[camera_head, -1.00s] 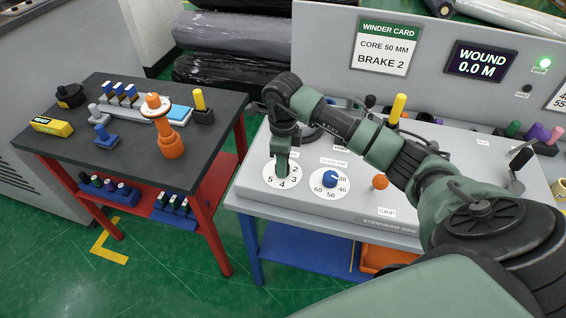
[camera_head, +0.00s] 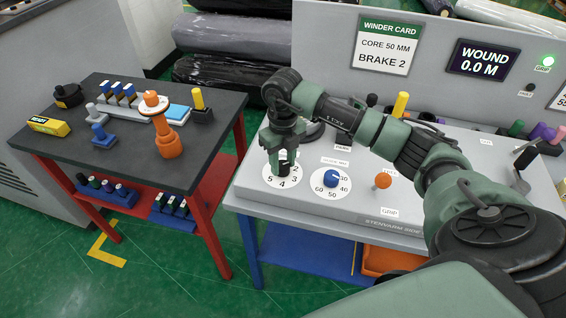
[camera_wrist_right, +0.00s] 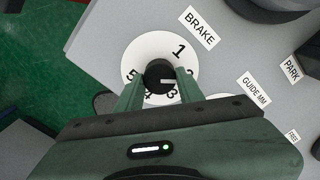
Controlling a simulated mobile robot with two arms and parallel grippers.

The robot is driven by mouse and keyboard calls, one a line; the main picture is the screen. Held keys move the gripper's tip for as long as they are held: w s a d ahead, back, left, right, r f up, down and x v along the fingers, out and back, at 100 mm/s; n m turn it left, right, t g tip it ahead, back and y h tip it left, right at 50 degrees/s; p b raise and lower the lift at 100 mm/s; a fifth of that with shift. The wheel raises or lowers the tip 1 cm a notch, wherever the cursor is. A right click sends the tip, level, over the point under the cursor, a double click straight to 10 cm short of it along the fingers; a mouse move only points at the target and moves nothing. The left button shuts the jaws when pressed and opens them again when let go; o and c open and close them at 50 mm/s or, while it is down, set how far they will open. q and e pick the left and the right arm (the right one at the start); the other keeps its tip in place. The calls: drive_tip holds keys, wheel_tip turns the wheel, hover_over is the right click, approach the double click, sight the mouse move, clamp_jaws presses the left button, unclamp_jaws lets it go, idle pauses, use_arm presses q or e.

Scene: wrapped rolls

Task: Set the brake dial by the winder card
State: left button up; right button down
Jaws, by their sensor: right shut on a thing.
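The winder card (camera_head: 388,45) on the upright panel reads CORE 50 MM, BRAKE 2. The brake dial (camera_head: 271,180) is a white numbered disc at the console's left end, with a black knob (camera_wrist_right: 158,74) at its centre. My right gripper (camera_head: 282,166) points down and is shut on this knob, one finger on each side. In the right wrist view the knob's white mark points right, on the side between the 1 and the 3. My left gripper is not in view.
The blue guide dial (camera_head: 330,179) sits close right of the brake dial. An orange-knobbed control (camera_head: 383,181) and a yellow peg (camera_head: 400,105) stand further right. The display (camera_head: 482,59) reads WOUND 0.0 M; a green lamp is lit. A dark side table (camera_head: 75,150) holds tools.

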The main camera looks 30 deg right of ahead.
sight(282, 165)
drive_tip(key=shift+r+m, duration=0.1)
drive_tip(key=shift+m, duration=0.4)
drive_tip(key=shift+w, duration=0.1)
drive_tip(key=c, duration=0.9)
unclamp_jaws()
wheel_tip(282, 165, up, 8)
drive_tip(key=shift+f+b, duration=0.1)
drive_tip(key=shift+b, duration=0.9)
drive_tip(key=shift+f, duration=0.1)
